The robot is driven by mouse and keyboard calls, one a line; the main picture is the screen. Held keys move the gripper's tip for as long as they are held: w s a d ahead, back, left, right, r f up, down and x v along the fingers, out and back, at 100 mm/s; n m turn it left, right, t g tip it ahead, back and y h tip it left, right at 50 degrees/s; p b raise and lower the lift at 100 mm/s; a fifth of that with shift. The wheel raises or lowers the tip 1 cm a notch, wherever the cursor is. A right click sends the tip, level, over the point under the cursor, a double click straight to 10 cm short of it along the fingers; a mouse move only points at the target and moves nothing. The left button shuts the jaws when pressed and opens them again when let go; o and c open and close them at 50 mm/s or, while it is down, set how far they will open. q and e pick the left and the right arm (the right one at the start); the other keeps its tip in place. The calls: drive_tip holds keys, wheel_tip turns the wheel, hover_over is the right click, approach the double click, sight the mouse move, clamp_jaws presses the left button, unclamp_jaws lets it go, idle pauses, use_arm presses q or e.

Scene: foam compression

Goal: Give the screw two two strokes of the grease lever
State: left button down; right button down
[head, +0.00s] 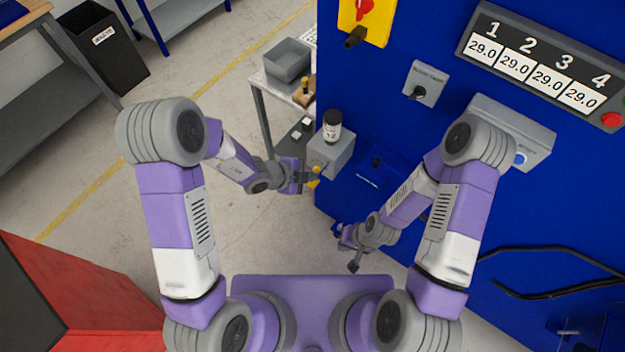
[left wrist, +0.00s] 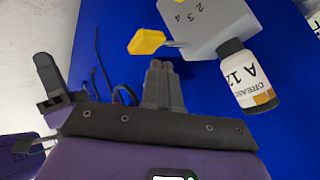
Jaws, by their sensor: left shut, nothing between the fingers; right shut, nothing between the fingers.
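The grease unit is a grey box (head: 334,155) on the blue machine wall, with a dark-capped bottle (head: 332,129) on top. In the left wrist view the box (left wrist: 212,28) shows the numbers 2, 3 and 4, and the bottle (left wrist: 247,78) has a grease label. The yellow-ended grease lever (left wrist: 147,42) sticks out from the box; in the head view its yellow end (head: 315,179) is partly hidden by my gripper. My left gripper (head: 309,176) is shut and empty, close beside the lever; contact cannot be told. My right gripper (head: 354,264) is shut and empty, low near the machine.
A display panel (head: 540,66) reads 29.0 under each number 1 to 4. A switch box (head: 425,84) and a yellow panel with a red knob (head: 364,18) are on the wall. A cart with a grey bin (head: 287,60) stands behind. Black cables (head: 545,290) hang at right.

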sight(310, 183)
use_arm(q)
drive_tip(key=shift+f, duration=0.15)
idle(0.4)
drive_tip(key=shift+f, duration=0.3)
drive_tip(key=shift+f+b, duration=1.35)
idle(1.2)
idle(0.5)
drive_tip(key=shift+r+p, duration=1.8)
wheel_tip(310, 183, up, 5)
drive_tip(key=p, duration=0.4)
drive_tip(key=shift+p, duration=0.4)
drive_tip(key=shift+s+f, duration=0.1)
